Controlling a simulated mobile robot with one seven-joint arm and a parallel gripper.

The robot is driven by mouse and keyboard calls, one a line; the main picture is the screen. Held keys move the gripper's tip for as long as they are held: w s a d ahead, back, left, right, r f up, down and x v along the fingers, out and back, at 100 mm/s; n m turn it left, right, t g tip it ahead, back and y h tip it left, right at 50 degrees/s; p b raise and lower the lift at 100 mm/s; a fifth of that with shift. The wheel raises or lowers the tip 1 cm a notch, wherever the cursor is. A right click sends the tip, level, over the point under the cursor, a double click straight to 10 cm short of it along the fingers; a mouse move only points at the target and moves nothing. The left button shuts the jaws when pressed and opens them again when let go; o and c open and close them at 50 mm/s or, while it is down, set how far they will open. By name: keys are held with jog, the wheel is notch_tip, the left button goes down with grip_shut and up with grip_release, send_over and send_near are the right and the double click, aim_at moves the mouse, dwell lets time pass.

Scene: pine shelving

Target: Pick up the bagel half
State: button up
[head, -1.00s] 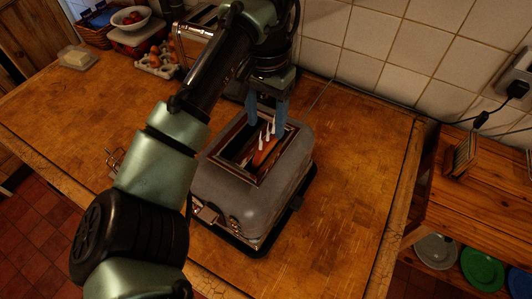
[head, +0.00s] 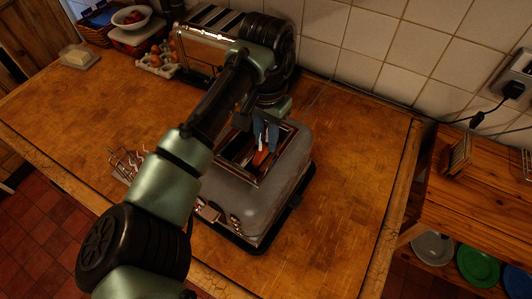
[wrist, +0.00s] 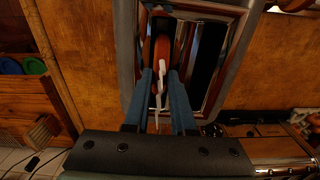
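The grey toaster (head: 275,197) stands on the wooden worktop, its open slots facing up. The reddish-brown bagel half (head: 260,158) stands on edge in one slot, mostly hidden by the walls. In the wrist view the bagel half (wrist: 162,48) shows just beyond my fingertips. My gripper (head: 264,146) points down into the slot with its blue fingers. In the wrist view my gripper (wrist: 162,76) has a narrow gap between the fingers, in line with the bagel half, with a thin white piece between them. I cannot tell whether the fingers press on the bagel half.
A second, shiny toaster (head: 205,50) stands behind, near the tiled wall. An egg carton (head: 157,62), a butter dish (head: 79,57) and a white bowl (head: 131,18) sit at the back left. A wire rack (head: 125,163) lies left of the grey toaster. The worktop right of it is clear.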

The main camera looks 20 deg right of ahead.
grip_shut()
jog(key=shift+r, duration=0.1)
dwell(1.1)
notch_tip(320, 180, up, 21)
jog(key=p, duration=1.1)
jog(key=shift+p, duration=0.4)
jog(key=shift+s, duration=0.1)
